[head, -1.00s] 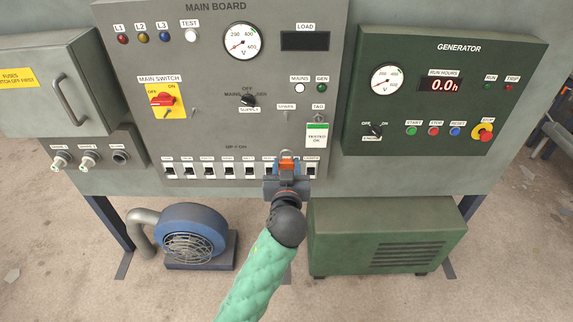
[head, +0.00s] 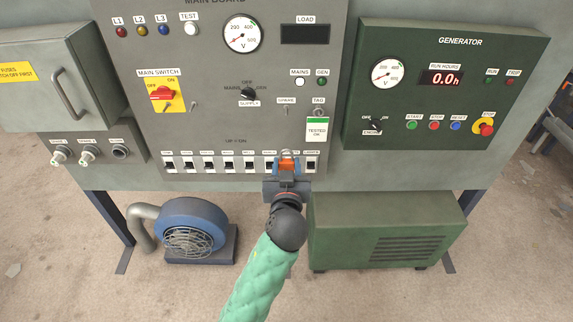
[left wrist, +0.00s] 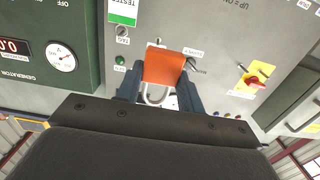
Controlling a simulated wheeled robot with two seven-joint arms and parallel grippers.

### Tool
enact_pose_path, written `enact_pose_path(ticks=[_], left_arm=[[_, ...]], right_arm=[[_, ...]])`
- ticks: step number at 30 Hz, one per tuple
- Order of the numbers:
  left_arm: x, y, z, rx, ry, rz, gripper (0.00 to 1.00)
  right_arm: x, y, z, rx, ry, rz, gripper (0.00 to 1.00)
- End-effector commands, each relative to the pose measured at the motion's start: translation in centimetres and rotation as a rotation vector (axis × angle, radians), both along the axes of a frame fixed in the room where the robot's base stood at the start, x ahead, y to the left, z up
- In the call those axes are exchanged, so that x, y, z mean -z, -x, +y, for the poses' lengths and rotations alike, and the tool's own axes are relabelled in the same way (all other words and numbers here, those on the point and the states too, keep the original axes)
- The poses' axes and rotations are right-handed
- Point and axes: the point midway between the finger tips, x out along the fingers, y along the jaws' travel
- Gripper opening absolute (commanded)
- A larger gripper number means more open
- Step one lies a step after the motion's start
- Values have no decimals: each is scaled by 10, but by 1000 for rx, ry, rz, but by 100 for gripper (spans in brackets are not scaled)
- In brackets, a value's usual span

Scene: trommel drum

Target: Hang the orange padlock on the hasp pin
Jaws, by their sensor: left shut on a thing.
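The orange padlock (head: 286,165) is held in front of the row of small switches at the bottom of the main board. My left gripper (head: 287,178) is shut on it. In the left wrist view, which shows the board upside down, the orange body (left wrist: 163,68) sits between the fingers (left wrist: 158,92), with the pale shackle (left wrist: 155,97) below it in the picture. A small pin (head: 194,106) projects beside the yellow main switch plate, and another (head: 286,110) sits under the SPARE label. I cannot tell for sure which is the hasp pin. My right gripper is not in view.
The main switch (head: 162,92), supply knob (head: 248,94) and green TESTED OK tag (head: 317,128) are on the board. The generator panel (head: 440,100) stands out at right, the grey fuse box (head: 62,80) at left. A blower (head: 190,228) and green cabinet (head: 390,235) stand below.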

Motion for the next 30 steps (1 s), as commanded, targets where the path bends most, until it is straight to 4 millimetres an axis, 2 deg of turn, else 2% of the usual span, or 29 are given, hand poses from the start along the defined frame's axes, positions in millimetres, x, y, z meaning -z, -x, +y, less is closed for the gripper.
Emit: enact_pose_path(ticks=[17,30], left_arm=[[0,12,0,0,0,1,12],[1,34,0,0,1,1,12]], right_arm=[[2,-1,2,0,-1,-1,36],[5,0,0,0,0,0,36]])
